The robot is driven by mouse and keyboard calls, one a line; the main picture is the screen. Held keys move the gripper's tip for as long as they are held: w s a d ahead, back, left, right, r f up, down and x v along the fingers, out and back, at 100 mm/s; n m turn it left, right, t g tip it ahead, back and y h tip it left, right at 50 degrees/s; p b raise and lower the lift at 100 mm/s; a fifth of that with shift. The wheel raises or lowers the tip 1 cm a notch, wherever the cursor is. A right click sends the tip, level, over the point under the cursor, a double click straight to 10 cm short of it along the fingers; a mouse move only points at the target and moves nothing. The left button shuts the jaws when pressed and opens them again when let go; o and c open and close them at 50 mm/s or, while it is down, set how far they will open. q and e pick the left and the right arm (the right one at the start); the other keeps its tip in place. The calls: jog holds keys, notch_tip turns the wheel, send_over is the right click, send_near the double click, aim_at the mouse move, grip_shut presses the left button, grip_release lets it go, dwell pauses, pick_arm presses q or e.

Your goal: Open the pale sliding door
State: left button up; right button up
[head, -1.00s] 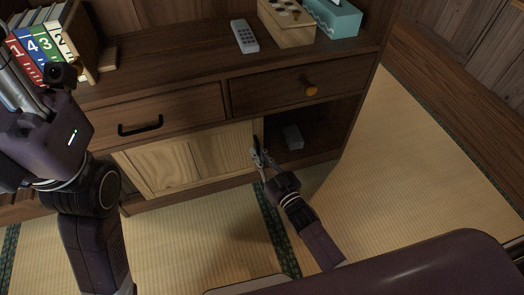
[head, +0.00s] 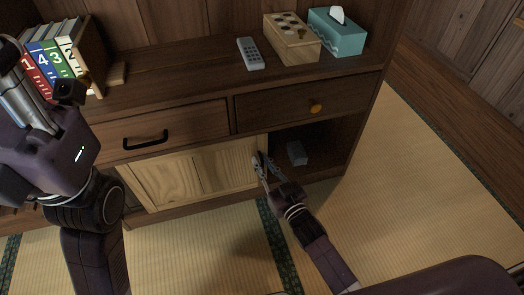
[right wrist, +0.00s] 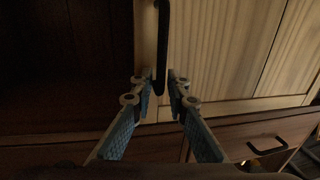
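The pale sliding door (head: 185,176) is in the lower left of the cabinet front, under the drawers. To its right is an uncovered dark compartment. A black upright handle (right wrist: 161,45) is near the door's edge on the compartment side. My right gripper (head: 258,163) is at that edge. In the right wrist view, its two fingers (right wrist: 160,82) are apart, one on each side of the handle's end, with small gaps visible. My left arm stands at the left of the head view; its fingers cannot be made out.
A small grey box (head: 297,153) lies in the dark compartment. Above are a drawer with a black handle (head: 145,140) and one with an orange knob (head: 316,108). Books (head: 50,65), a remote (head: 250,53), a wooden box (head: 292,40) and a tissue box (head: 338,35) stand on top.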

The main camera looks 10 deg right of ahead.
aim_at(256, 140)
notch_tip(256, 140, up, 7)
jog(key=shift+f, duration=0.15)
dwell(0.5)
